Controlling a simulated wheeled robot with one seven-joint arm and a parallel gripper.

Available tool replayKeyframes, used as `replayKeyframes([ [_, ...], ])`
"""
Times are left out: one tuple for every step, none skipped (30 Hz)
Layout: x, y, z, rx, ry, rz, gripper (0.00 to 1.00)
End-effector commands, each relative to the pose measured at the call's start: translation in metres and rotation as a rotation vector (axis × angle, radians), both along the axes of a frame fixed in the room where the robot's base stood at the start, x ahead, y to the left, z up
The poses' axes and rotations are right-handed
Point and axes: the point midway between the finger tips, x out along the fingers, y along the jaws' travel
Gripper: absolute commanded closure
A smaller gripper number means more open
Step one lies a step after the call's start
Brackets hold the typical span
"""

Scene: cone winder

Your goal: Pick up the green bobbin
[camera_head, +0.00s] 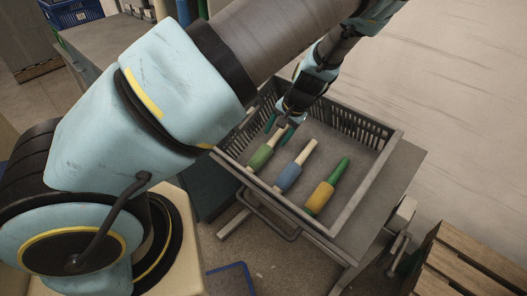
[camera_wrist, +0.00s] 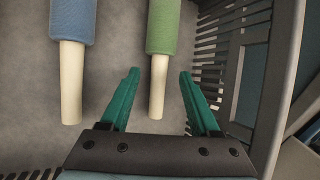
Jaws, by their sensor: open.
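The green bobbin (camera_head: 260,157) lies in a grey crate (camera_head: 345,216), at the left of a row of bobbins. In the wrist view the green bobbin (camera_wrist: 163,30) is at the top, with its bare pale end (camera_wrist: 157,88) pointing down toward my gripper (camera_wrist: 160,75). My gripper is open, its teal fingers on either side of that pale end in the picture, with gaps on both sides. In the head view my gripper (camera_head: 281,128) is over the crate near that end. I cannot tell its exact height above it.
A blue bobbin (camera_head: 287,178) lies close beside the green one, and a yellow bobbin with a green end (camera_head: 320,198) lies farther right. The slatted crate wall (camera_wrist: 246,70) is close right of my fingers in the wrist view. The crate's back right floor is clear.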

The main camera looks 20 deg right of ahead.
Motion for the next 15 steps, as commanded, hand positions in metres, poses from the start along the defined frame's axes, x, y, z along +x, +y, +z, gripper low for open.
replayKeyframes([
  [0.002, 0.002, -0.004, 0.003, 0.0, 0.001, 0.37],
  [0.003, 0.002, -0.009, 0.002, 0.002, 0.001, 0.37],
  [0.004, 0.003, -0.014, 0.001, 0.001, 0.002, 0.37],
  [0.005, 0.004, -0.017, 0.001, 0.001, 0.002, 0.37],
  [0.006, 0.004, -0.02, 0.0, 0.0, 0.001, 0.37],
  [0.006, 0.005, -0.022, 0.0, 0.001, 0.001, 0.37],
  [0.007, 0.005, -0.024, 0.0, 0.001, 0.001, 0.37],
  [0.006, 0.005, -0.025, 0.0, 0.001, 0.001, 0.37],
  [0.007, 0.005, -0.026, 0.0, 0.001, 0.0, 0.37],
  [0.007, 0.005, -0.026, -0.001, 0.001, 0.0, 0.37],
  [0.007, 0.005, -0.026, -0.001, 0.001, 0.0, 0.37],
  [0.007, 0.005, -0.026, -0.001, 0.001, 0.0, 0.37],
  [0.007, 0.005, -0.026, -0.001, 0.001, 0.0, 0.37],
  [0.007, 0.005, -0.026, -0.001, 0.001, 0.0, 0.37],
  [0.007, 0.005, -0.026, -0.001, 0.001, 0.0, 0.41],
])
